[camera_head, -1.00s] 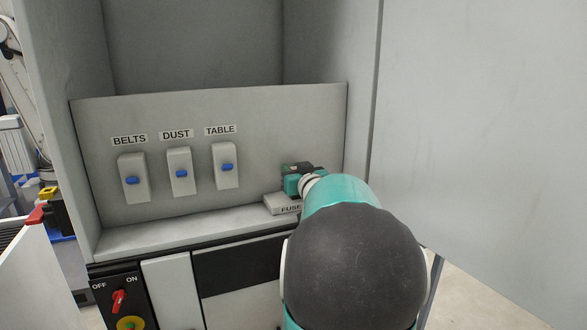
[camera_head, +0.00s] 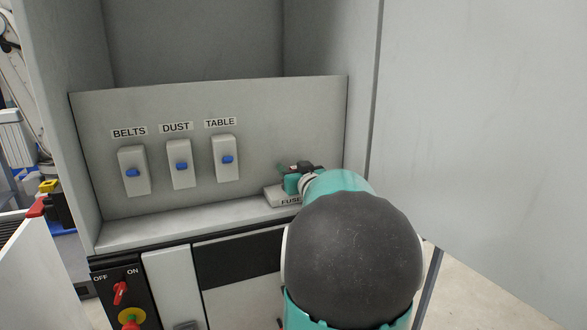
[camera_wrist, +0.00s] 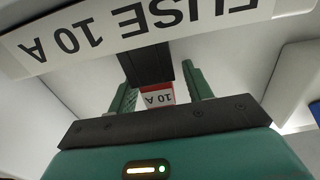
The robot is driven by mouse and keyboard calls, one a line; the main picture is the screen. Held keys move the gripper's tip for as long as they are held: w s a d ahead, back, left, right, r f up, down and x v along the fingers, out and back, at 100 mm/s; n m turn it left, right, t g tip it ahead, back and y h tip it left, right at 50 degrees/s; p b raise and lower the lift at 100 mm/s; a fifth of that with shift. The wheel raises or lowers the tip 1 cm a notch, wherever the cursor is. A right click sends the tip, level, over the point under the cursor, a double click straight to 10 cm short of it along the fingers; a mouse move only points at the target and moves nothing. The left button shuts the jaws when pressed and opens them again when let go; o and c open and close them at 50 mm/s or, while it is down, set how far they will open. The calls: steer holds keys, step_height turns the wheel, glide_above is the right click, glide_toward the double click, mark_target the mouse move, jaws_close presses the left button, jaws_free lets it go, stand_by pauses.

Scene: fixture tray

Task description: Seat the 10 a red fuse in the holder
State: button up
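The red fuse (camera_wrist: 158,96), marked 10 A, sits between my gripper's two green fingers in the wrist view, with its far end at the black holder (camera_wrist: 147,64). How deep it sits is hidden. My gripper (camera_wrist: 162,92) is open, with a gap seen at least between the right finger and the fuse. In the head view my gripper (camera_head: 294,173) is at the fuse block at the panel's lower right, and only a speck of red shows there. My arm hides part of the block.
A FUSE 10 A label (camera_wrist: 135,30) appears upside down beside the holder. Three blue switches, BELTS (camera_head: 133,172), DUST (camera_head: 181,166) and TABLE (camera_head: 227,159), are left of my gripper. The cabinet's right wall (camera_head: 325,90) stands close on the right. The ledge (camera_head: 185,227) is clear.

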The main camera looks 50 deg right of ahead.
steer(key=v, duration=1.4)
steer(key=shift+w, duration=0.15)
